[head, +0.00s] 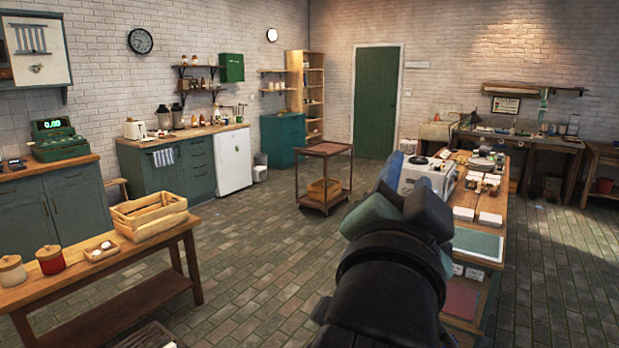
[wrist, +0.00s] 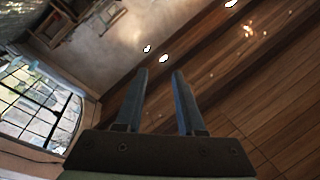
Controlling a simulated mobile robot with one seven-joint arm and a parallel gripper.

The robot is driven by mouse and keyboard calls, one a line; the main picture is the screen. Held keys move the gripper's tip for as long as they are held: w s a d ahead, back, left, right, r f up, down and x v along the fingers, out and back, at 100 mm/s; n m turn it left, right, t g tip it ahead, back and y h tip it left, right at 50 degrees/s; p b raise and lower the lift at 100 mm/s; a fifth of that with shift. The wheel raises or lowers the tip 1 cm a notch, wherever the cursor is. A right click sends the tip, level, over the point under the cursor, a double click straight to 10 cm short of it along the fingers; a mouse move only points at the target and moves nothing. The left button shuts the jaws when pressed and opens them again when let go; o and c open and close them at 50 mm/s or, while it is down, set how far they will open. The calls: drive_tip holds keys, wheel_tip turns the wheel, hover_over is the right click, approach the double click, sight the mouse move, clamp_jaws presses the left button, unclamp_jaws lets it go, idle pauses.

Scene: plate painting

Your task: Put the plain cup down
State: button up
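My gripper (wrist: 160,76) shows in the wrist view with its two fingers apart and nothing between them. It points up toward the wooden ceiling and a window. In the head view my arm rises in front of the right-hand worktable (head: 478,285) and hides part of it. Only a bluish part of my gripper (head: 389,169) shows past the wrist there. I cannot make out a plain cup in either view. Small items (head: 481,168) stand at the far end of the worktable, too small to tell apart.
A white machine (head: 426,177) and white stacks (head: 464,213) sit on the worktable. A wooden crate (head: 150,214) and lidded jars (head: 50,259) stand on the left bench. A dark trolley (head: 325,149) stands mid-room. The tiled floor between the bench and worktable is clear.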

drive_tip(key=s+a+r+n+t+y, duration=0.6)
drive_tip(key=s+a+r+n+t, duration=0.2)
drive_tip(key=s+a+r+n, duration=0.2)
wheel_tip(320, 180, up, 3)
drive_tip(key=shift+s+f+n+t+y, duration=0.1)
drive_tip(key=shift+s+n+t+y, duration=0.3)
drive_tip(key=shift+s+n, duration=0.75)
drive_tip(key=shift+w, duration=0.15)
